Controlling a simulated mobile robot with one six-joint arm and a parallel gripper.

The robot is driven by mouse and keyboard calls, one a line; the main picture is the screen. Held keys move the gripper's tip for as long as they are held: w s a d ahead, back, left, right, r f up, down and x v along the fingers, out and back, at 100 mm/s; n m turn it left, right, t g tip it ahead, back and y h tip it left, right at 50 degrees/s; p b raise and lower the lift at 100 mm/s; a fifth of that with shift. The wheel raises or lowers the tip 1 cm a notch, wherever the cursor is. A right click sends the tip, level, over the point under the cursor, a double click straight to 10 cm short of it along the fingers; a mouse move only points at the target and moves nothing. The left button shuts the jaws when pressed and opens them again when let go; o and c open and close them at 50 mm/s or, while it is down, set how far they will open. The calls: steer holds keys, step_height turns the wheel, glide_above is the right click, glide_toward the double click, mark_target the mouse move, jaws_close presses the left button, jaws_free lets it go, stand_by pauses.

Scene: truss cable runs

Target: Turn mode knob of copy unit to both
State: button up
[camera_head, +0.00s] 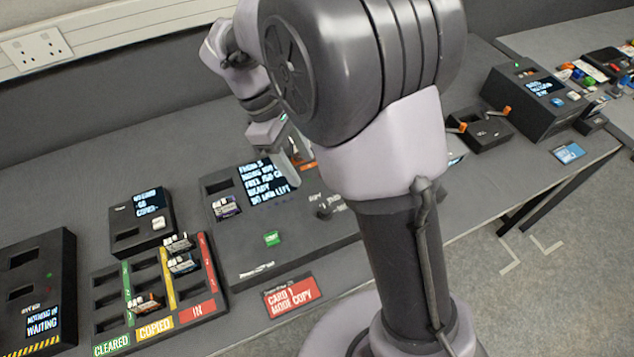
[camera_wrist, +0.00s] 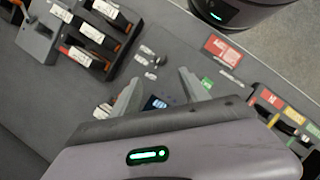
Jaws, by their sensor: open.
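The copy unit (camera_head: 235,262) is a dark grey box in the middle of the bench, with a lit text display (camera_head: 265,183) and a green button (camera_head: 271,239). A dark knob-like part (camera_head: 325,211) shows on its right side, partly hidden by my arm; its setting cannot be read. The wrist view shows white markings (camera_wrist: 147,61) on the panel. My gripper (camera_wrist: 159,94) is open and empty above the unit. Its fingers frame the display in the wrist view, with the green button right of them. A red card (camera_head: 292,296) reading "CARD 1 MODE COPY" lies in front.
A tray (camera_head: 214,306) with cleared, copied and in lanes holds several cartridges at left. Two dark units (camera_head: 140,222) (camera_head: 40,270) stand near it. A box with orange levers (camera_head: 483,130) and another display unit (camera_head: 530,100) stand at right. A wall lies behind the bench.

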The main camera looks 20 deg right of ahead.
mark_target(325, 208)
steer(key=b+x, duration=0.7)
steer(key=x, duration=0.8)
steer(key=shift+w+a, duration=0.1)
steer(key=shift+a, duration=0.05)
jaws_close()
